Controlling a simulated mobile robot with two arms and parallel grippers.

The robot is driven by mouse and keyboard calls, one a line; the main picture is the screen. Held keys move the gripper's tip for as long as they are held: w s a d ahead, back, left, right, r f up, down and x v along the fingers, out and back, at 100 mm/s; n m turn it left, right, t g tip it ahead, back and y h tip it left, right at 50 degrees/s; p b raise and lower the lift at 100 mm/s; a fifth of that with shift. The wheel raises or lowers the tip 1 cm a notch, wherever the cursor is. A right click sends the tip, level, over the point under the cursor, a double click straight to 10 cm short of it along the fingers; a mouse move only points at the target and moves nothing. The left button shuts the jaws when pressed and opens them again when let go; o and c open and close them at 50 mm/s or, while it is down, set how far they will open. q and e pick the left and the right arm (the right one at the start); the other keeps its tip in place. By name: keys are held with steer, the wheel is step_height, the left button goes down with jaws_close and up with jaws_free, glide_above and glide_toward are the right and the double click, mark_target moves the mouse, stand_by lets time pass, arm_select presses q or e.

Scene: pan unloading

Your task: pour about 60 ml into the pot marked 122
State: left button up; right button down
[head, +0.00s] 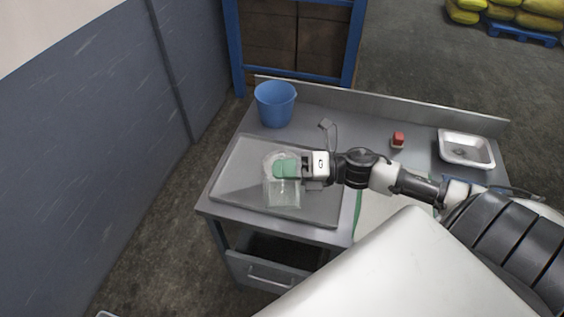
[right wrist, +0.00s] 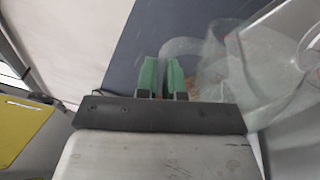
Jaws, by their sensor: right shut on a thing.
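My right gripper (head: 286,169) has green fingers and reaches in from the right over the sheet-metal tray. In the right wrist view its fingers (right wrist: 165,78) are close together, shut on a clear jug (right wrist: 262,62) that looks glassy, seemingly at its handle. In the head view the jug (head: 270,159) shows faintly behind the fingers. A clear square-sided container (head: 283,198) shows just in front of the jug; whether they touch is unclear. No marking 122 is readable, so I cannot tell which vessel is that pot. The liquid level is not clear. My left gripper is not in view.
The shallow metal tray (head: 235,183) lies on the grey bench. A blue bucket (head: 275,105) stands behind it. A small red object (head: 398,139) and a white metal pan (head: 466,151) are at the right. The left part of the tray is clear.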

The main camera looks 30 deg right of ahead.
mark_target(282, 204)
steer(key=s+f+n+b, duration=0.1)
steer(key=b, duration=0.1)
steer(key=s+a+f+n+b, duration=0.1)
steer(key=f+n+b, duration=0.1)
steer(key=s+a+f+n+b, duration=0.1)
steer(key=n+b, duration=0.1)
steer(key=shift+s+a+f+b, duration=0.2)
steer(key=shift+s+f+b, duration=0.05)
steer(key=shift+s+b, duration=0.1)
steer(key=shift+s+a+r+n, duration=0.15)
steer(key=shift+r+n, duration=0.1)
steer(key=shift+n, duration=0.15)
steer(key=shift+s+a+f+n+b, duration=0.2)
steer(key=shift+s+f+n+b, duration=0.1)
steer(key=shift+f+n, duration=0.1)
steer(key=shift+s+a+n, duration=0.2)
steer(key=shift+s+n, duration=0.1)
steer(key=shift+s, duration=0.15)
stand_by(0.4)
